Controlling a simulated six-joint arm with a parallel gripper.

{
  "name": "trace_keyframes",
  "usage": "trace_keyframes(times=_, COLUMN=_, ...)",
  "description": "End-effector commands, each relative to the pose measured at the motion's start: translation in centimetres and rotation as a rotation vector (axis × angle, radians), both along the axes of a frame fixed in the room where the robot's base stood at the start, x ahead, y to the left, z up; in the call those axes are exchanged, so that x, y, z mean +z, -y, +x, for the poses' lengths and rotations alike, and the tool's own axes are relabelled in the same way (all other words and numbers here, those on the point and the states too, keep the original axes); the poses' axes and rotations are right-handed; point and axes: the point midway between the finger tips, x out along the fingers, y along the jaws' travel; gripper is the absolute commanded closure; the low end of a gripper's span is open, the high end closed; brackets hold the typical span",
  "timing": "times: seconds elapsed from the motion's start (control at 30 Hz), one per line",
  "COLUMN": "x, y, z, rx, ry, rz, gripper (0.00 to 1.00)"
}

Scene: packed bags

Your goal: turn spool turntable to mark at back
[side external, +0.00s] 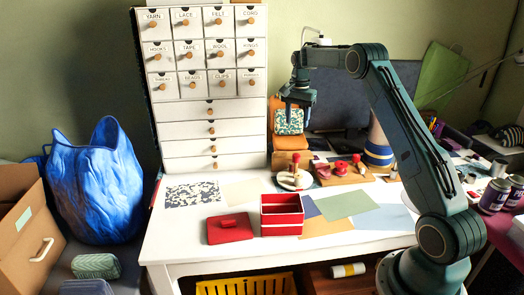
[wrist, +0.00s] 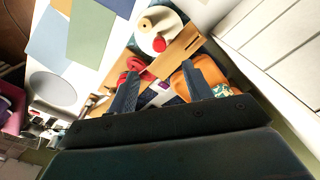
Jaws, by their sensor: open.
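The spool turntable (side external: 292,184) is a small pale round disc near the back of the white table, with a wooden post and a red piece on it. In the wrist view the turntable (wrist: 148,40) shows at the top, with a cream spool and a red knob. I cannot make out the mark at the back. My gripper (side external: 298,104) hangs pointing down well above the table, over the area near the turntable. Its two fingers (wrist: 158,80) are apart with nothing held between them.
A wooden board with red spools (side external: 343,172) stands right of the turntable. Behind are an orange bag with a patterned pouch (side external: 289,121) and a white drawer cabinet (side external: 208,108). A red box (side external: 282,214), a red case (side external: 230,229) and coloured sheets (side external: 343,205) lie in front.

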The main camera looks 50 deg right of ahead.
Motion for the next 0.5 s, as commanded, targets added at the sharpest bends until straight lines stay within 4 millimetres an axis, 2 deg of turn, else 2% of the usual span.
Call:
trace_keyframes(times=0.13, x=-1.4, y=1.2, z=0.0, rx=-0.037, ry=-0.011, rz=0.008, gripper=0.50)
trace_keyframes(times=0.5, x=-1.9, y=1.4, z=0.0, rx=-0.044, ry=-0.013, rz=0.009, gripper=0.50)
